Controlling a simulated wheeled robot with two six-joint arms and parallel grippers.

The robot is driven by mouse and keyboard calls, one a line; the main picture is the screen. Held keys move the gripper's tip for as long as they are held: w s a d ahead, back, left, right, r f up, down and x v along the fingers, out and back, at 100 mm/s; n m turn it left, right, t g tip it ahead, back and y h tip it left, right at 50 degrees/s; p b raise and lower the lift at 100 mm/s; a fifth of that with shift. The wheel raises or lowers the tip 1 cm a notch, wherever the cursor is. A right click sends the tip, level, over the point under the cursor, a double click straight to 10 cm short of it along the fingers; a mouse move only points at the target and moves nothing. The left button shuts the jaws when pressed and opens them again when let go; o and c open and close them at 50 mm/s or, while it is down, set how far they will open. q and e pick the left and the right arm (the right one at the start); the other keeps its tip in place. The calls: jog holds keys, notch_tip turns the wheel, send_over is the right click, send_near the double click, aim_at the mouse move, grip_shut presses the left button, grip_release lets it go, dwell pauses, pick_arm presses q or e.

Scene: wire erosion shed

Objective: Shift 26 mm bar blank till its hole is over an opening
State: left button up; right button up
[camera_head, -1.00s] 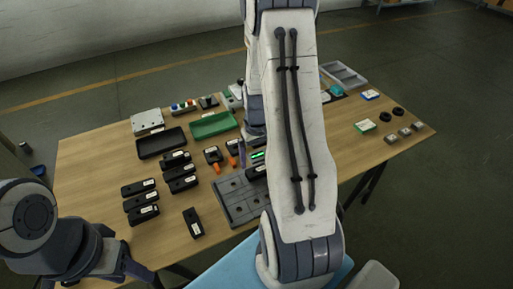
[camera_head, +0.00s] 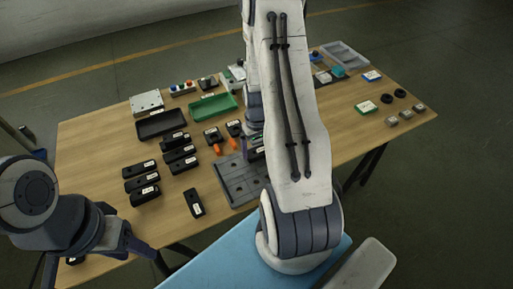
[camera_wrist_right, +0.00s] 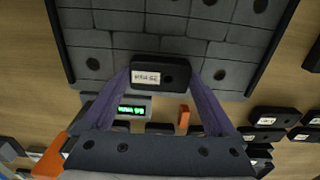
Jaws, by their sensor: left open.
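A black bar blank (camera_wrist_right: 176,76) with a white label and a dark hole near its right end lies at the near edge of a grey slotted plate (camera_wrist_right: 150,47). The label is too small to read surely. The plate has several round dark openings. My right gripper (camera_wrist_right: 161,78) has its purple fingers on either side of the blank, very close to its ends; I cannot tell whether they touch. In the head view the plate (camera_head: 238,183) shows partly, and my right arm hides the blank. My left gripper (camera_head: 138,246) is open and empty at the table's front left.
A green-lit display (camera_wrist_right: 131,110) stands just in front of the plate. An orange piece (camera_wrist_right: 184,116) is beside it. Several labelled black blocks (camera_head: 139,169) lie left of the plate. A black tray (camera_head: 162,124) and a green tray (camera_head: 213,105) are behind. The front-left wood is mostly clear.

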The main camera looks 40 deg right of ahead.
aim_at(252, 153)
grip_shut()
jog(key=shift+w+a, duration=0.25)
jog(key=shift+a, duration=0.6)
jog(key=o, duration=1.5)
grip_release()
jog(key=shift+o, duration=0.2)
notch_tip(252, 153, up, 11)
jog(key=shift+f, duration=0.2)
